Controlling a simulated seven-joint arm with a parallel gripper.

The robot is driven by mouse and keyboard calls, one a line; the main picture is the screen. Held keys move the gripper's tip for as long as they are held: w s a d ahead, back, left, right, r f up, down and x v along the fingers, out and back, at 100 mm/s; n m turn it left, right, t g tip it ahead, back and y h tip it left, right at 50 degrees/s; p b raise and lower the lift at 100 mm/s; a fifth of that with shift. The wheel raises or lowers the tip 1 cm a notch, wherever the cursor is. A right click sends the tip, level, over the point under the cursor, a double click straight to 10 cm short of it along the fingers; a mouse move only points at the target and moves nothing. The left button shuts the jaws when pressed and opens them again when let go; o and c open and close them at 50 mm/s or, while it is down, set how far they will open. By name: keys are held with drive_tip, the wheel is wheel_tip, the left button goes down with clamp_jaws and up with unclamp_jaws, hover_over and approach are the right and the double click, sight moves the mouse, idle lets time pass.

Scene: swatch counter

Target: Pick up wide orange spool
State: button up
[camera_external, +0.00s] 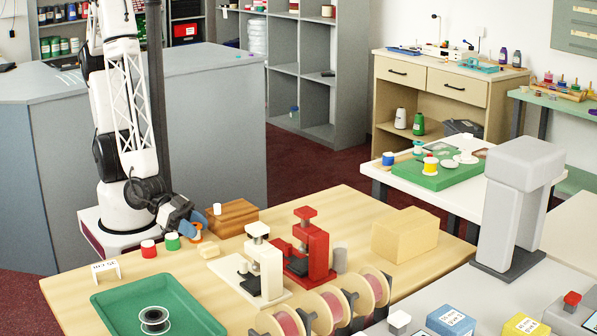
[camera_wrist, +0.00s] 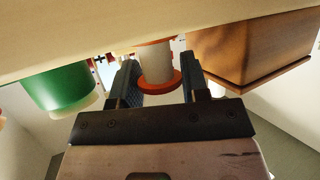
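The orange spool (camera_wrist: 160,86) has orange flanges and a pale core. In the wrist view it stands between the two dark blue fingers of my gripper (camera_wrist: 159,68). The fingers are spread, one on each side, and a small gap shows at the right finger; contact at the left finger is unclear. In the external view the orange spool (camera_external: 195,237) is partly hidden by my gripper (camera_external: 199,225), which is low over the table beside it.
A green spool (camera_external: 172,241) and a red spool (camera_external: 148,249) stand to the left. A brown wooden box (camera_external: 232,217) is close on the right, also in the wrist view (camera_wrist: 250,45). A green tray (camera_external: 110,306) and two small presses are nearer the camera.

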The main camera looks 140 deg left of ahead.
drive_tip(key=shift+c, duration=0.7)
drive_tip(key=shift+r, duration=0.15)
drive_tip(key=shift+r, duration=4.85)
